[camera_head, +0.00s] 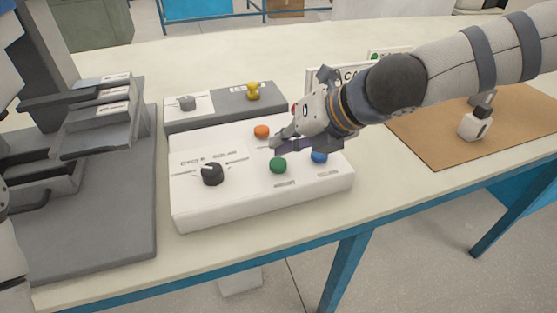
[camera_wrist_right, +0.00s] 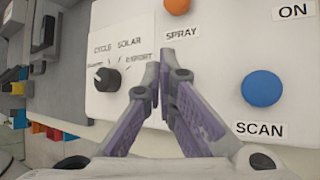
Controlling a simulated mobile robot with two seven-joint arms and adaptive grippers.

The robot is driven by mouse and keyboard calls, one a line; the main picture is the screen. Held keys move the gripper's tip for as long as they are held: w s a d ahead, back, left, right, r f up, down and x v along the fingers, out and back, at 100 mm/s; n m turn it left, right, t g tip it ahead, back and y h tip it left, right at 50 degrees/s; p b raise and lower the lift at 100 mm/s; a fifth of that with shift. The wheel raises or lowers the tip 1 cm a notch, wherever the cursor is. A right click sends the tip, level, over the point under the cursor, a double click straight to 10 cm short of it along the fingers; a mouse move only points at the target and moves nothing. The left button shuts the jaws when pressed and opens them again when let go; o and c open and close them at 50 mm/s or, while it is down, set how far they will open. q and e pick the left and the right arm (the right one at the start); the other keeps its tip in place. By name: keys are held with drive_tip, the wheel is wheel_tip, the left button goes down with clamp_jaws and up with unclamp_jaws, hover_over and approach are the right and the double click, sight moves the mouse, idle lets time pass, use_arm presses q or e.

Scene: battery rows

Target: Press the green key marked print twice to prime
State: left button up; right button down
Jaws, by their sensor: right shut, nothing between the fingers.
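The green key (camera_head: 278,165) is a round button at the front of a white control box (camera_head: 200,206), with a label too small to read. My right gripper (camera_head: 273,146) is shut and empty above the box, its tips just behind the green key in the head view. Whether it touches anything I cannot tell. In the right wrist view the shut fingers (camera_wrist_right: 166,72) point over the panel and the green key does not show; it may be hidden behind them. My left gripper is not in view.
A blue button (camera_head: 319,157) marked SCAN in the wrist view, an orange button (camera_head: 261,131) marked SPRAY and a black knob (camera_head: 212,174) share the panel. Behind stands a grey box with a yellow knob (camera_head: 253,91). A brown mat (camera_head: 432,140) lies right.

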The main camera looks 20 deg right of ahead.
sight(282, 160)
wheel_tip(282, 160, up, 3)
drive_tip(key=shift+f+p, duration=0.1)
drive_tip(key=shift+p, duration=0.3)
drive_tip(key=shift+r, duration=0.3)
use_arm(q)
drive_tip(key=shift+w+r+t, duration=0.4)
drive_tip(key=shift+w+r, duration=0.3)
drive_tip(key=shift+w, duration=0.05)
use_arm(e)
drive_tip(key=shift+r, duration=0.8)
